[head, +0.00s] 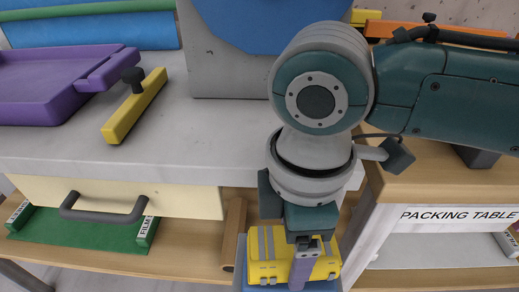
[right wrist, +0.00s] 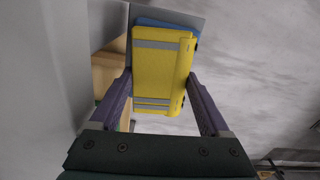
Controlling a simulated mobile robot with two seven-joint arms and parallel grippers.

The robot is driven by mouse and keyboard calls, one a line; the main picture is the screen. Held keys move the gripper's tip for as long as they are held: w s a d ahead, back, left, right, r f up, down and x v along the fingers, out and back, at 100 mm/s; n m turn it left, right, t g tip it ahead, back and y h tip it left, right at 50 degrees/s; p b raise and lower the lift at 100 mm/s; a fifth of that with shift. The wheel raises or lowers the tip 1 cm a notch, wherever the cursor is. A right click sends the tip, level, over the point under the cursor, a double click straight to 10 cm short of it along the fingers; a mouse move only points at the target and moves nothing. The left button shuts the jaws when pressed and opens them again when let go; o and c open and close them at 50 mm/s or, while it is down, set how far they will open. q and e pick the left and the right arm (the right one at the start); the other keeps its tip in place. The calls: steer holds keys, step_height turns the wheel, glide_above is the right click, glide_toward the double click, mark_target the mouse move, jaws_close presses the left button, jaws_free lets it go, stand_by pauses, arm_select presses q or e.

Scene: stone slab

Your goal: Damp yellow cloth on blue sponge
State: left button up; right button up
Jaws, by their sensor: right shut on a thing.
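The yellow cloth (head: 322,264), folded with grey stripes, is low in the head view below my right gripper (head: 303,262). In the right wrist view the yellow cloth (right wrist: 160,62) lies between the two purple fingers of my right gripper (right wrist: 160,90), which is shut on it. A blue edge, likely the blue sponge (head: 322,286), shows just under the cloth; it also shows beyond the cloth in the right wrist view (right wrist: 165,23). Most of the blue piece is hidden by the cloth, and I cannot tell whether they touch. My left gripper is not in view.
A grey slab-top table (head: 215,150) has a cream drawer (head: 175,200) with a dark handle. A purple tray (head: 50,90) and a yellow bar with a black knob (head: 135,105) lie on it. A wooden packing table (head: 430,185) stands close on the right.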

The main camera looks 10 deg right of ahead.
steer(key=shift+f, duration=0.45)
stand_by(0.3)
stand_by(0.6)
steer(key=shift+f, duration=0.1)
stand_by(0.5)
stand_by(0.6)
step_height(320, 180, up, 7)
steer(key=p, duration=0.8)
steer(key=shift+p, duration=0.35)
stand_by(0.3)
